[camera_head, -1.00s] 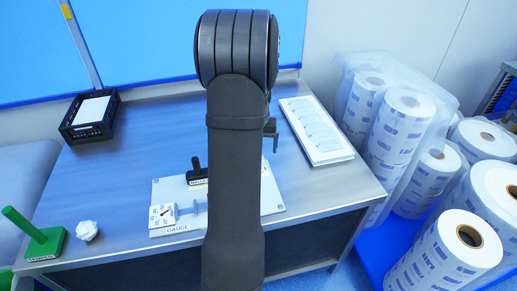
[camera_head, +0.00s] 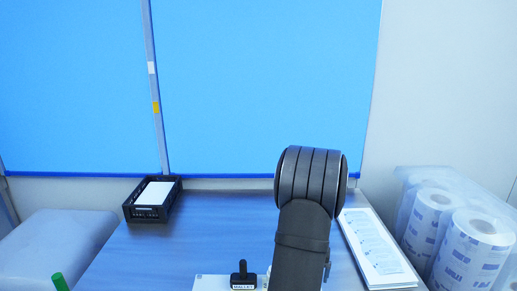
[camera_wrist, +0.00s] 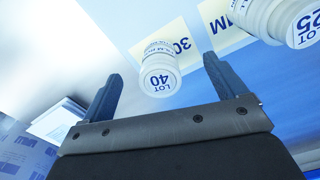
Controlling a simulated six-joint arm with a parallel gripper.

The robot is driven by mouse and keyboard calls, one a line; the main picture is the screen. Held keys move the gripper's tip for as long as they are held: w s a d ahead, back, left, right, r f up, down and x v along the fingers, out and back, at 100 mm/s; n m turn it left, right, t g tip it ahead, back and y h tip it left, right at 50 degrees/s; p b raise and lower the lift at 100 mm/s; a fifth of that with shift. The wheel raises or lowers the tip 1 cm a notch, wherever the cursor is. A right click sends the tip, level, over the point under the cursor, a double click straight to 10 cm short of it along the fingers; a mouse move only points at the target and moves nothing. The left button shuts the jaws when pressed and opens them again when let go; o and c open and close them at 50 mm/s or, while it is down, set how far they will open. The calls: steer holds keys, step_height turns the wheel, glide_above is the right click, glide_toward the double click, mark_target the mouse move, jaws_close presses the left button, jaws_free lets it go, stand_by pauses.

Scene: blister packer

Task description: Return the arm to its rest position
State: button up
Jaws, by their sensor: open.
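My arm (camera_head: 305,240) stands upright at the front of the metal table (camera_head: 215,225) in the head view, and my gripper is hidden there. In the wrist view, my gripper (camera_wrist: 161,67) is open, its two dark fingers wide apart with nothing held. A white bottle marked LOT 40 (camera_wrist: 159,78) shows beyond and between the fingertips, apart from them as far as I can tell.
A black tray with white sheets (camera_head: 152,200) stands at the table's back left. A white printed board (camera_head: 378,250) lies at the right. Wrapped rolls (camera_head: 470,250) stand right of the table.

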stand_by(0.4)
step_height(320, 180, up, 6)
steer(key=shift+r, duration=0.1)
step_height(320, 180, down, 7)
steer(key=shift+r, duration=0.2)
step_height(320, 180, up, 2)
steer(key=shift+r, duration=0.9)
stand_by(0.3)
